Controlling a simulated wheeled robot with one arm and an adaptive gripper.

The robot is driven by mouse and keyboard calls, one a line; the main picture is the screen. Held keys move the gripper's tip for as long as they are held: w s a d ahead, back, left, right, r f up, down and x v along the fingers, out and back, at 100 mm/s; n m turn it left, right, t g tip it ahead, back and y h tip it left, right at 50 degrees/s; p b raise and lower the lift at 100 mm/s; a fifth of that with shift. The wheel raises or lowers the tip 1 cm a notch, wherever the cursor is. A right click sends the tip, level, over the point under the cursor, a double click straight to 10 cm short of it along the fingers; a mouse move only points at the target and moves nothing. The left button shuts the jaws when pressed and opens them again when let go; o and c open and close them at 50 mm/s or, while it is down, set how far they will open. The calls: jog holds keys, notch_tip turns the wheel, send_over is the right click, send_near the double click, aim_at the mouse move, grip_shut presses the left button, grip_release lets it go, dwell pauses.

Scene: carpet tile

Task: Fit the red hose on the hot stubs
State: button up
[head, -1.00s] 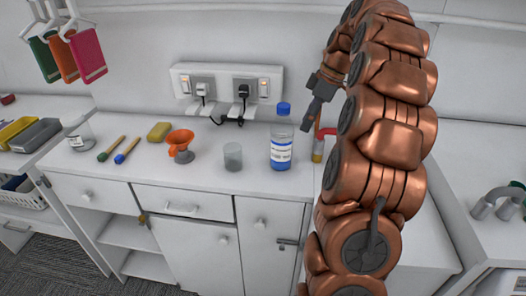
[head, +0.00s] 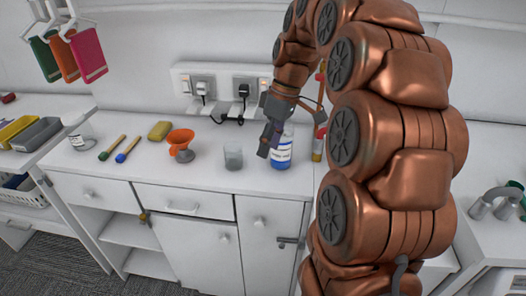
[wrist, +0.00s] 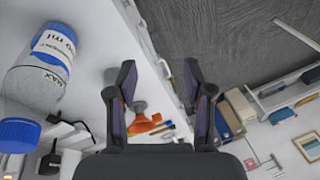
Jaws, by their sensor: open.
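A thin red piece (head: 320,117) stands upright behind my arm, above a yellowish part (head: 317,152). My arm hides much of it, and I cannot tell whether it is the red hose. I cannot make out the hot stubs for sure. A grey curved fitting with a green part (head: 497,202) is at the far right. My gripper (head: 267,140) is open in front of the blue-capped bottle's upper left, hiding its cap in the head view. In the wrist view, the open fingers (wrist: 159,68) hold nothing between them.
The bottle (head: 281,152) is close to my gripper and shows large at the wrist view's left (wrist: 42,70). Plugged sockets (head: 205,83) are behind.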

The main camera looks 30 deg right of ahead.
jog(key=shift+s+a+f+m, duration=0.15)
jog(key=shift+s+a, duration=0.35)
jog(key=shift+a, duration=0.25)
jog(key=shift+s+a+m, duration=0.15)
jog(key=shift+s+a, duration=0.35)
jog(key=shift+a, duration=0.25)
jog(key=s+a+f+m+g+h, duration=0.1)
jog(key=s+a+f, duration=0.3)
jog(key=s, duration=0.7)
jog(key=s+a+f+m+g+h, duration=0.1)
jog(key=s+a+f+m, duration=0.3)
jog(key=s, duration=0.7)
jog(key=a+f+h, duration=0.1)
jog(key=a, duration=0.1)
jog(key=shift+a+f+m, duration=0.25)
jog(key=shift+a+m, duration=0.05)
jog(key=shift+a, duration=0.1)
jog(key=shift+c, duration=0.4)
